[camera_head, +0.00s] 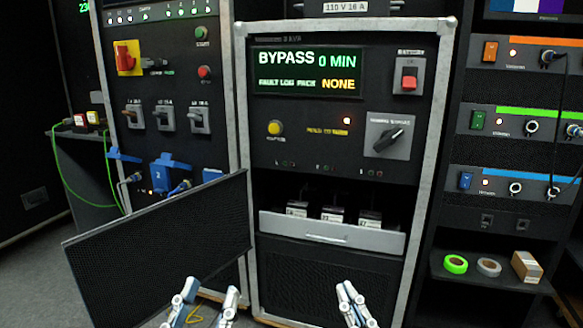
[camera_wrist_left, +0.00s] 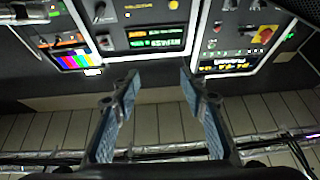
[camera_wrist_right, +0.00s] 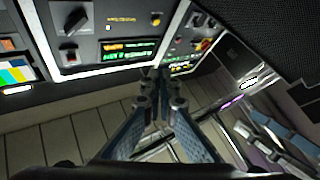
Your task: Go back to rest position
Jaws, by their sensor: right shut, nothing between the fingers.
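My left gripper (camera_head: 208,290) is low in the head view, in front of the hinged mesh panel. Its blue-grey fingers stand apart with nothing between them, and the left wrist view shows the same gap (camera_wrist_left: 158,84). My right gripper (camera_head: 347,289) is low and right of centre, in front of the UPS-like rack. Its fingertips meet in the right wrist view (camera_wrist_right: 159,82), with nothing held. Both grippers appear clear of the racks.
The mesh panel (camera_head: 165,245) hangs open at left. The middle rack (camera_head: 335,165) reads BYPASS 0 MIN and NONE; its drawer (camera_head: 335,232) with several modules is out. A shelf (camera_head: 490,283) at right holds tape rolls and a box. A green cable (camera_head: 72,185) hangs at left.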

